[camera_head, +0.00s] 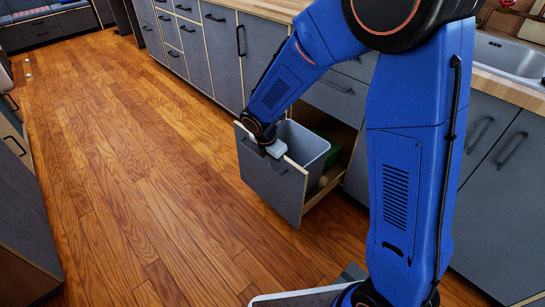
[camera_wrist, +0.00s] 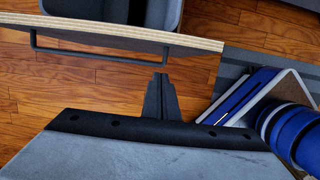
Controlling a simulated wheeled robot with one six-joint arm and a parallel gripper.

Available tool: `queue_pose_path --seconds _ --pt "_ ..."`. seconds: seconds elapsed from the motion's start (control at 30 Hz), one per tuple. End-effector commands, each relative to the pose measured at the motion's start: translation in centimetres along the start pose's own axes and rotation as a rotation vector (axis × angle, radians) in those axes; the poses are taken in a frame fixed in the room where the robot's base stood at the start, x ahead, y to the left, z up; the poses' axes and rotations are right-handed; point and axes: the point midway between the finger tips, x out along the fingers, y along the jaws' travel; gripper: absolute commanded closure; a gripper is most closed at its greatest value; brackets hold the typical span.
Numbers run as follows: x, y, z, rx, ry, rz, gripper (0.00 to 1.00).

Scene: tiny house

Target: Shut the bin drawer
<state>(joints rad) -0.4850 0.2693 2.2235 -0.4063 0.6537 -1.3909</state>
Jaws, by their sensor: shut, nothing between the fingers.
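The bin drawer (camera_head: 272,188) stands pulled out from the grey lower cabinets in the head view, with a grey bin (camera_head: 308,147) inside. In the wrist view, the drawer front's plywood top edge (camera_wrist: 120,30) and dark bar handle (camera_wrist: 95,52) cross the upper part, and a bit of the bin (camera_wrist: 100,8) shows behind. My gripper (camera_wrist: 161,76) is shut and empty, its fingertips close to the right end of the handle on the outer side of the drawer front. Contact cannot be told. In the head view, my gripper (camera_head: 275,149) overlaps the drawer front's top edge.
Something green (camera_head: 328,135) shows in the open cabinet space behind the bin. Closed cabinets (camera_head: 225,55) flank the drawer. A sink (camera_head: 505,57) is in the counter at the right. The wooden floor (camera_head: 130,170) in front of the drawer is clear.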

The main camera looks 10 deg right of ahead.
Motion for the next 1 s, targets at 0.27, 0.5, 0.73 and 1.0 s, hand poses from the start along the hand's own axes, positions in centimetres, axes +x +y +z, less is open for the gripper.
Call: queue_pose_path --seconds 0.27,0.5,0.73,1.0 --pt "1.4 0.0 2.9 0.004 0.000 0.000 1.00" --pt "1.6 0.0 3.9 0.002 0.000 0.001 1.00" --pt "1.6 0.0 3.9 0.001 0.000 0.000 1.00" --pt "1.8 0.0 4.7 0.004 0.000 0.000 1.00"
